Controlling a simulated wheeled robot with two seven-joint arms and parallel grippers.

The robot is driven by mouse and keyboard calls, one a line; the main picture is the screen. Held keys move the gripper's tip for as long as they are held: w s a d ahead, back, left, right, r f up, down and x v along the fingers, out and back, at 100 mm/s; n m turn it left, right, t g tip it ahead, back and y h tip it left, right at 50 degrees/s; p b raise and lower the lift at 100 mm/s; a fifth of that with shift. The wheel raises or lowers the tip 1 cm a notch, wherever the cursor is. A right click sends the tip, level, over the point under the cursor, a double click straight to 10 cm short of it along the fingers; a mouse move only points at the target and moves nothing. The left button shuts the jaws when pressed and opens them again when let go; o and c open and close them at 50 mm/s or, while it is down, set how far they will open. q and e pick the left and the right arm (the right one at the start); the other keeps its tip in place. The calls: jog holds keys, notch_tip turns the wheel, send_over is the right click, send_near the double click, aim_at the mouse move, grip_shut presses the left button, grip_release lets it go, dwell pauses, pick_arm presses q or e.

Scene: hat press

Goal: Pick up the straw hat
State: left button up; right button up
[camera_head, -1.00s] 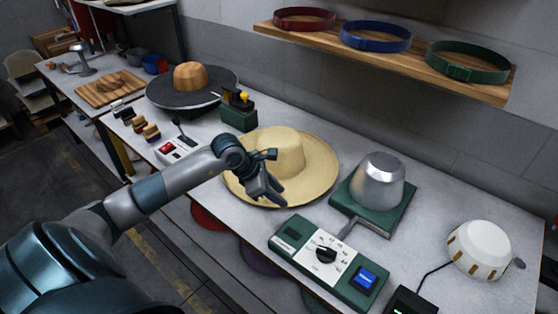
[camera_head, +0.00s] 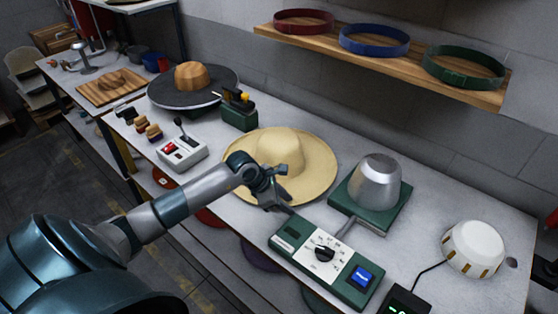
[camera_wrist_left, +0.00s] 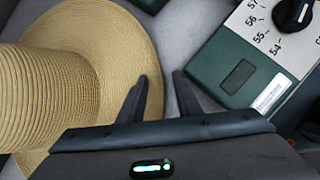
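The straw hat (camera_head: 310,165) lies brim down on the workbench, crown up, in the middle of the head view. In the left wrist view the hat (camera_wrist_left: 115,50) fills the left side, its brim edge curving close by the fingers. My left gripper (camera_head: 277,198) is over the hat's near right brim edge. My right gripper is not in view.
A green control box with dial (camera_head: 325,258) stands just right of my gripper. A metal dome on a green base (camera_head: 372,185) is right of the hat. A switch box (camera_head: 182,152) and dark round plate with wooden block (camera_head: 165,92) are to the left. A shelf (camera_head: 400,68) hangs behind.

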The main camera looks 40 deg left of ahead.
pick_arm(q)
grip_shut()
jog(key=shift+r, duration=0.15)
notch_tip(320, 180, up, 10)
jog(key=b, duration=0.4)
dwell(0.4)
dwell(2.4)
